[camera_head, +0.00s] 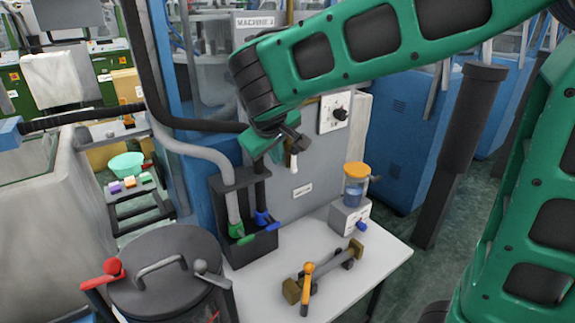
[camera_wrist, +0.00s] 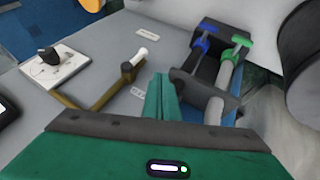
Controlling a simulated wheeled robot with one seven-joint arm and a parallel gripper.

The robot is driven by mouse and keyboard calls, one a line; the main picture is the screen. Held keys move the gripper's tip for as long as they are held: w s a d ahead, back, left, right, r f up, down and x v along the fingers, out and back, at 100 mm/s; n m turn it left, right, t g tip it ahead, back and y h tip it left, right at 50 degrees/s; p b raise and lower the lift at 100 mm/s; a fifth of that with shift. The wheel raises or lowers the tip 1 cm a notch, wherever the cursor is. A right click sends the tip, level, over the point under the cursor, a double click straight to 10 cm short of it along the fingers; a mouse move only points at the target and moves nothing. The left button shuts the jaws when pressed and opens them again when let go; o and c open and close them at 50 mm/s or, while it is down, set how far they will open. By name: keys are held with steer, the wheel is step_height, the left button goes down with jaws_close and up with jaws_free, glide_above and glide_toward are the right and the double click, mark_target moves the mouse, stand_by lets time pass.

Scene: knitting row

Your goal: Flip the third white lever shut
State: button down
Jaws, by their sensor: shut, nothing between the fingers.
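A small lever with a white tip (camera_head: 294,164) sits on the grey machine panel (camera_head: 300,210), partly behind my arm's end. In the wrist view the white-tipped lever (camera_wrist: 141,56) stands on a brass-coloured bar just left of and beyond my fingers. My gripper (camera_head: 258,143) is in front of the panel, its green fingers together and empty. In the wrist view my gripper (camera_wrist: 163,88) appears apart from the lever, with a small gap. Only one white lever is clear; which one is third cannot be told.
A black holder (camera_head: 228,182) with hoses and green and blue handles stands close beside my gripper. A dial plate (camera_head: 335,112) is on the panel. A lidded drum (camera_head: 165,275) stands left.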

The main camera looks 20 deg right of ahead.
mark_target(294, 161)
stand_by(0.3)
steer(key=w+d+f, duration=0.5)
steer(key=w+f, duration=0.2)
steer(key=f, duration=0.1)
steer(key=shift+w+d, duration=0.3)
steer(key=shift+d, duration=0.05)
steer(key=shift+d, duration=0.1)
